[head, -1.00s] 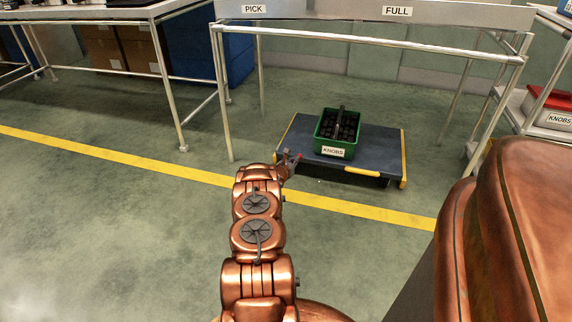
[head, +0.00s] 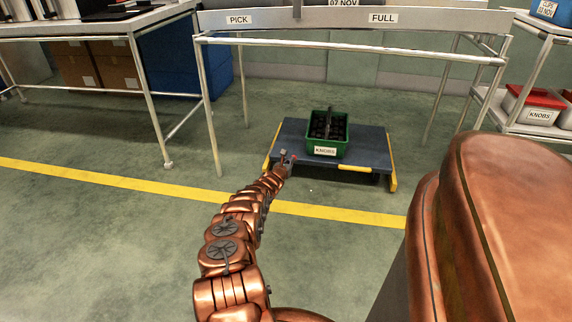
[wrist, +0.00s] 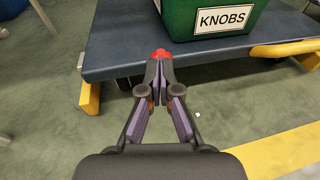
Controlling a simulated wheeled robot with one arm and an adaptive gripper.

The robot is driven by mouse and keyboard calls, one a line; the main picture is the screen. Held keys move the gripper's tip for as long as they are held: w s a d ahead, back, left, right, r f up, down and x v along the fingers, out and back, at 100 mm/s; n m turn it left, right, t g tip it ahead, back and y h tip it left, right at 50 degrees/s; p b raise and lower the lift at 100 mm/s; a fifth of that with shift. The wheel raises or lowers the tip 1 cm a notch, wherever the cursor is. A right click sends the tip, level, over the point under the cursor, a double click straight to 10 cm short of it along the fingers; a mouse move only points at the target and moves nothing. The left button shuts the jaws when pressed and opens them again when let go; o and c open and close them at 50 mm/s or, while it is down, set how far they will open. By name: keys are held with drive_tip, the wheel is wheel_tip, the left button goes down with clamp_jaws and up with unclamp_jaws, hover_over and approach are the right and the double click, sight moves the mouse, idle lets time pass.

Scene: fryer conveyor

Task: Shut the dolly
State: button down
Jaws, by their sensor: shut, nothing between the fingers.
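The dolly (head: 369,148) is a low dark blue platform with yellow ends, standing on the floor under a metal-framed table. A green crate (head: 341,149) of black parts, labelled KNOBS, sits on it. My gripper (head: 287,160) is shut and empty at the dolly's front edge, left of the crate. In the wrist view the closed fingertips (wrist: 160,62) overlap the dolly's edge (wrist: 115,62), just below the crate (wrist: 183,18). A red piece shows at the tips; I cannot tell whether it belongs to the dolly or the fingers, or whether they touch.
The table (head: 345,41) above carries PICK and FULL labels, and its legs stand either side of the dolly. A shelf rack (head: 520,127) with red-lidded KNOBS boxes is at the right. Clear floor with a yellow line (head: 330,213) lies in front.

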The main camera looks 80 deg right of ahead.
drive_tip(key=shift+d, duration=0.3)
drive_tip(key=p+v, duration=1.2)
drive_tip(key=v, duration=0.2)
drive_tip(key=shift+w, duration=0.25)
idle(0.3)
